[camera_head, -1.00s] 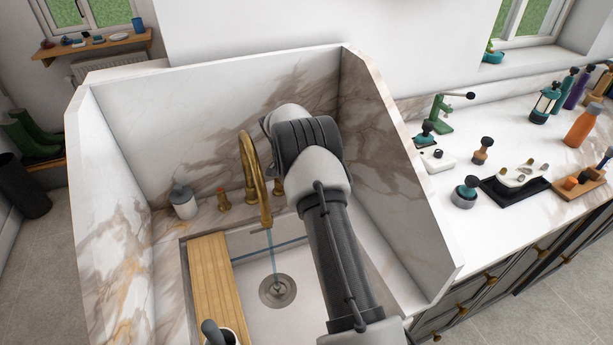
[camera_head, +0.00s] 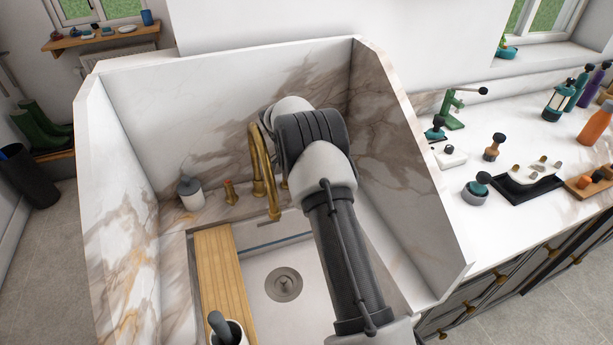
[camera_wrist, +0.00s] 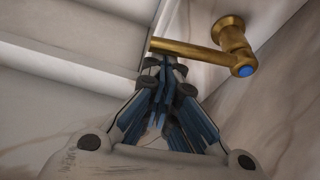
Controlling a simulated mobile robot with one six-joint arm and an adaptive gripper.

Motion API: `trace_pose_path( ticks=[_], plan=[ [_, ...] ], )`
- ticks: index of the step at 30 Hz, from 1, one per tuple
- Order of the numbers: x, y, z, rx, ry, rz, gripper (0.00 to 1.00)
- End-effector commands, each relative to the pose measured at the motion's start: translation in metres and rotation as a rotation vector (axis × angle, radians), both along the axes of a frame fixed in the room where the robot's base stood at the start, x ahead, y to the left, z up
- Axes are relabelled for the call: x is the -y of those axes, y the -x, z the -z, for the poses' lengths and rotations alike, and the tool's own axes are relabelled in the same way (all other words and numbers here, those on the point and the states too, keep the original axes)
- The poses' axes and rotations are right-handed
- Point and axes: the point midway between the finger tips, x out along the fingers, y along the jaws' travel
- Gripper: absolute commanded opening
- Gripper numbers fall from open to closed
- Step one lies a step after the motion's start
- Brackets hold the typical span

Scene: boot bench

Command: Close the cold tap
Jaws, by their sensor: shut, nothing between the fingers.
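The cold tap (camera_wrist: 232,36) is brass with a blue dot on its end. In the wrist view its lever (camera_wrist: 185,50) points left across the picture. My gripper (camera_wrist: 165,68) is shut and empty, with its fingertips just below the lever's free end; I cannot tell whether they touch it. In the head view my arm hides the gripper and most of the cold tap; only a sliver of brass shows beside the spout. The curved brass spout (camera_head: 262,165) stands over the sink basin (camera_head: 265,260), and no water stream shows.
A brass tap with a red mark (camera_head: 230,191) and a soap bottle (camera_head: 190,193) stand left of the spout. A wooden board (camera_head: 219,270) lies along the basin's left side. Tall marble panels (camera_head: 385,160) enclose the sink. The right counter holds several objects.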

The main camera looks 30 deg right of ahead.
Motion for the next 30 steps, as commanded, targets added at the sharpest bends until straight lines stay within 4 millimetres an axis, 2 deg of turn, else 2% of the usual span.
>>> trace_pose_path(
  ticks=[5,15,20,23,30],
  plan=[
    [-0.003,-0.001,-0.009,0.003,0.000,-0.001,0.00],
    [-0.018,-0.002,-0.060,0.001,0.001,0.000,0.00],
    [-0.017,-0.002,-0.067,0.009,0.005,-0.005,0.00],
    [0.002,-0.006,-0.056,0.047,0.024,-0.027,0.00],
    [0.082,-0.019,0.000,0.265,0.105,-0.200,0.00]
  ],
)
